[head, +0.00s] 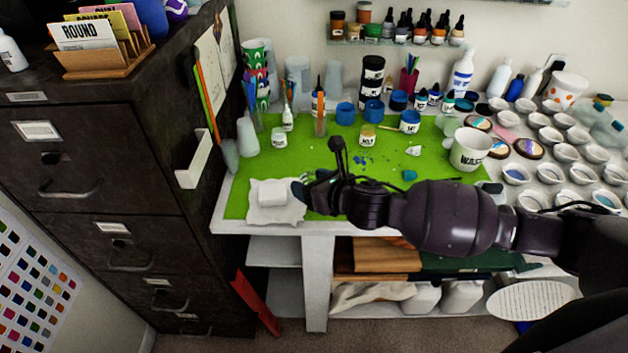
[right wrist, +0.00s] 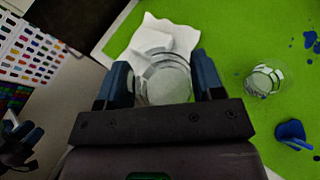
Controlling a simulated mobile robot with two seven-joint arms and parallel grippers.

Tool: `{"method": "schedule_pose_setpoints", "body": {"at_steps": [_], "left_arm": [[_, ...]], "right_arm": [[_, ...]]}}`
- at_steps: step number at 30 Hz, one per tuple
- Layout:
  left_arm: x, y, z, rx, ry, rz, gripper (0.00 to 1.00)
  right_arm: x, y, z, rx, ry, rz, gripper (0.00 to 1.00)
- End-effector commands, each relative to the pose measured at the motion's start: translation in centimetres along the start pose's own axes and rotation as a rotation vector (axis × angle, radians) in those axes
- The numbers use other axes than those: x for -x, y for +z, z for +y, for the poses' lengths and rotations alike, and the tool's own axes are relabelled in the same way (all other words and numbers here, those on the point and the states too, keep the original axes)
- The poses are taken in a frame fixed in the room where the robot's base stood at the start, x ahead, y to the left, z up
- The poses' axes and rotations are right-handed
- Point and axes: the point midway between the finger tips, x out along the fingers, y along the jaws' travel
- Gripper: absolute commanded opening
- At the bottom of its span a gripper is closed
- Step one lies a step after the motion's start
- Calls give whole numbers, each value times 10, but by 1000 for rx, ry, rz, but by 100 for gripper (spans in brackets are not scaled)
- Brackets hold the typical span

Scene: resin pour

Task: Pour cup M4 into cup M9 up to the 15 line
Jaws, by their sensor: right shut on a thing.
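My right gripper (head: 302,191) is low over the front left of the green mat. In the right wrist view its blue fingers (right wrist: 162,84) are shut on a clear cup (right wrist: 165,80). That cup's label and fill do not show, and I cannot make it out in the head view. A small labelled cup (head: 278,138) stands at the mat's back left, and another labelled cup (head: 367,135) stands near the mat's middle. Their labels are too small to read surely. A clear cup (right wrist: 265,78) stands apart in the right wrist view. My left gripper (right wrist: 18,140) shows only partly at that view's edge.
A white block on crumpled paper (head: 258,212) lies at the mat's front left. A white waste cup (head: 470,149) stands at the right. Jars and bottles line the back, and several small white cups fill the right side. A dark cabinet (head: 110,190) stands left.

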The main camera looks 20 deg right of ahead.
Motion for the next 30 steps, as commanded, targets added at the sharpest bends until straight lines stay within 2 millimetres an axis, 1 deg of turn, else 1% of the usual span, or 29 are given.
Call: {"method": "schedule_pose_setpoints", "body": {"at_steps": [5,13,30], "left_arm": [[0,0,0,0,0,0,43],[0,0,-1,-1,0,0,43],[-11,11,2,-2,1,7,43]], "right_arm": [[0,2,-3,-65,27,19,37],[1,8,-7,-264,103,76,37],[-1,8,-16,-618,241,178,37]]}}
